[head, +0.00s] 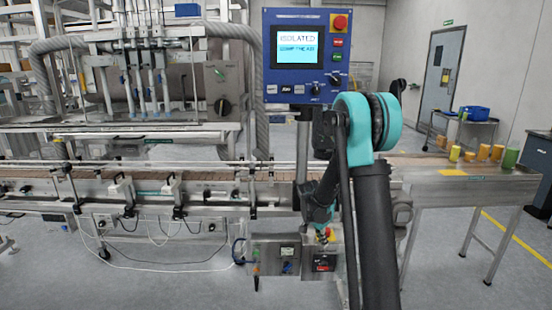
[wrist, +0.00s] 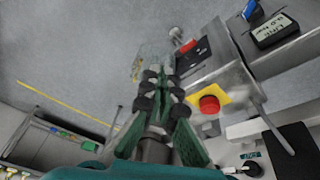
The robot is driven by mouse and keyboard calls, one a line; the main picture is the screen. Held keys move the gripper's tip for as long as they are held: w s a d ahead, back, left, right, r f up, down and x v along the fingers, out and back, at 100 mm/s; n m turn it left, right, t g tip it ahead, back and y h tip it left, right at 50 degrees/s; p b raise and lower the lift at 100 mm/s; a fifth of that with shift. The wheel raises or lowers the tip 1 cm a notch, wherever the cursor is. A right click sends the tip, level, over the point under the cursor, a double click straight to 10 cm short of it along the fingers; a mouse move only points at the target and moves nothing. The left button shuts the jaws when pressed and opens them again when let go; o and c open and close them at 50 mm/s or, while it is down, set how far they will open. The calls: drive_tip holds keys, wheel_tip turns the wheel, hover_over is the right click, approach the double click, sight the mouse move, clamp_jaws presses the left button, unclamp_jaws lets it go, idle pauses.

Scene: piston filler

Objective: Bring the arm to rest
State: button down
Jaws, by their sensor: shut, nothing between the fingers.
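My arm (head: 370,200) rises in front of the filler line in the head view, bent at a teal joint, with its far part hanging down to the left. My gripper (wrist: 164,72) is shut and empty in the wrist view, its dark fingertips together. In the head view its end is small and partly hidden by my arm, close above the small control boxes. A red emergency stop button on a yellow plate (wrist: 209,104) is right of the fingers in the wrist view, with a visible gap between them.
The blue operator panel (head: 305,57) reads "ISOLATED". A steel control box (head: 275,255) hangs below the conveyor (head: 210,176). Yellow, orange and green containers (head: 483,153) stand at the conveyor's right end. A trolley with a blue bin (head: 474,113) is behind.

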drive_tip(key=s+d+r+n+t+y, duration=0.1)
drive_tip(key=s+r+n, duration=0.2)
drive_tip(key=s, duration=0.4)
drive_tip(key=s+r+n+y, duration=0.1)
drive_tip(key=s+r+n, duration=0.25)
drive_tip(key=s, duration=0.45)
drive_tip(key=s+f+n+t+y, duration=0.1)
drive_tip(key=s+n, duration=0.4)
drive_tip(key=s, duration=0.8)
drive_tip(key=shift+s+a+t, duration=0.3)
drive_tip(key=shift+a+t, duration=0.05)
drive_tip(key=shift+t, duration=0.15)
drive_tip(key=shift+a, duration=0.1)
